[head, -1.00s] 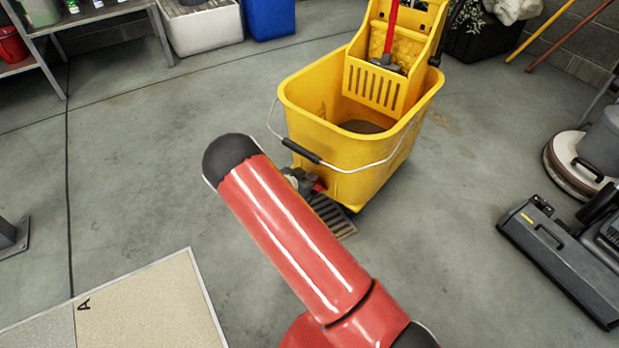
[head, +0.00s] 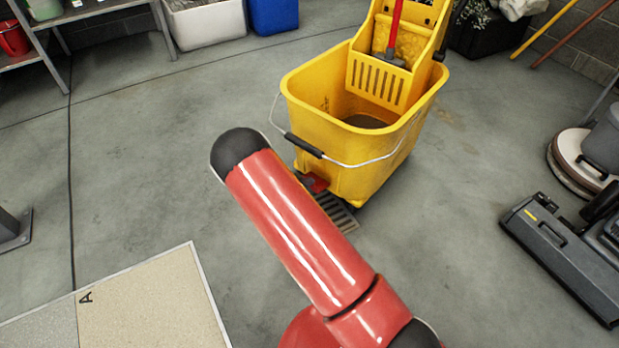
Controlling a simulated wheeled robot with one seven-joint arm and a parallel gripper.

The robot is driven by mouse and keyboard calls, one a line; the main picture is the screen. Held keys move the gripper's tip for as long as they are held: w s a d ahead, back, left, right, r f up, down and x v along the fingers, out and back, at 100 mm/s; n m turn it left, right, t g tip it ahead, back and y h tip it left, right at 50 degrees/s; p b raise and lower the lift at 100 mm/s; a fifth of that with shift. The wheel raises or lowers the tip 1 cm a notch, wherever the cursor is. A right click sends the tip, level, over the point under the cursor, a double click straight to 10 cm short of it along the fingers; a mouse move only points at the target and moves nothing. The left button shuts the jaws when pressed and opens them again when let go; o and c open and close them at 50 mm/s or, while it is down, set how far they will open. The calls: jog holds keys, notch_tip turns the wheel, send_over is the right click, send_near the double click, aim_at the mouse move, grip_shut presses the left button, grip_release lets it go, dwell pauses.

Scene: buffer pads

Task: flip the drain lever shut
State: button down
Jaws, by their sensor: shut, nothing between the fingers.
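The yellow mop bucket (head: 355,180) stands on the floor right of centre, with dark water (head: 365,121) inside. A small red part, which looks like the drain lever (head: 316,183), shows low on the bucket's near side, just beyond my red arm. Part of it is hidden, and I cannot tell which way it is set. A slotted floor grate (head: 340,216) lies below it, partly covered by my arm. My gripper is hidden behind my arm link, so its distance from the lever does not show.
The wire handle (head: 303,146) hangs over the bucket's near side. The wringer (head: 377,82) with a red mop handle sits at the back. A floor machine (head: 565,255) stands at right, a board (head: 150,305) lies at lower left, and shelving (head: 95,20) is at upper left. Floor between is clear.

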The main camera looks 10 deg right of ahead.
jog(key=shift+s+a+f, duration=0.15)
jog(key=shift+a+f, duration=0.05)
jog(key=shift+f, duration=0.2)
jog(key=shift+r+p, duration=0.5)
jog(key=shift+r, duration=0.3)
